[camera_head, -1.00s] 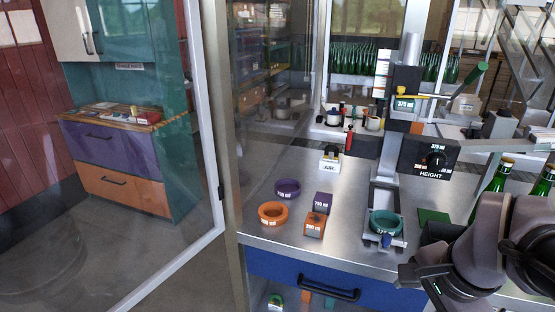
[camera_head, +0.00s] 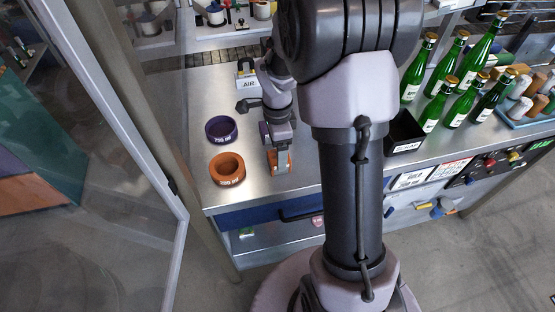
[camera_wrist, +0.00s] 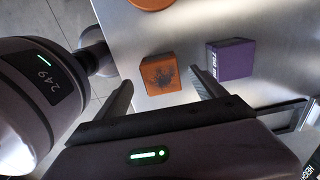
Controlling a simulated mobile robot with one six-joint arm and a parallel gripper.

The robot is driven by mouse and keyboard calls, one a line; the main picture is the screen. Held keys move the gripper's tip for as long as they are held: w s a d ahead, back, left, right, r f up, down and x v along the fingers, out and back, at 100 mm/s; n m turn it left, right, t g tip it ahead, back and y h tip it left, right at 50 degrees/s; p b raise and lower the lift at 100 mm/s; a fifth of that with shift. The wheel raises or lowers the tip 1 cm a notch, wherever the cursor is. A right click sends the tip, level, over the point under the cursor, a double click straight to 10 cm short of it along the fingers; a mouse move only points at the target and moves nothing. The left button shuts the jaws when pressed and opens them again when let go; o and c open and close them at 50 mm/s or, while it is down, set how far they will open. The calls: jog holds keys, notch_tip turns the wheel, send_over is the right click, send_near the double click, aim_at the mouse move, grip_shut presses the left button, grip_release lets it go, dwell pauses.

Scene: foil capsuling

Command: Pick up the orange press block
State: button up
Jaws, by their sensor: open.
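The orange press block (camera_wrist: 160,75) stands on the steel bench top, and in the wrist view it lies between and just beyond my two fingertips. In the head view the orange press block (camera_head: 284,160) is partly covered by my gripper (camera_head: 278,152), which is right over or at it. My gripper (camera_wrist: 162,84) is open, with one finger to each side of the block in the wrist view. Clear contact with the block does not show.
A purple press block (camera_wrist: 231,60) stands close to the right of the orange one in the wrist view. An orange ring (camera_head: 227,169) and a purple ring (camera_head: 221,129) lie to the left. Green bottles (camera_head: 481,52) stand at the right. My arm hides much of the bench.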

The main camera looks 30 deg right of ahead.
jog(key=f, duration=0.1)
jog(key=f+b, duration=0.1)
jog(key=f, duration=0.3)
jog(key=shift+d+f+b, duration=0.25)
jog(key=shift+b, duration=0.1)
jog(key=shift+r, duration=0.1)
jog(key=c, duration=1.5)
jog(key=shift+c, duration=0.2)
jog(key=shift+r, duration=0.1)
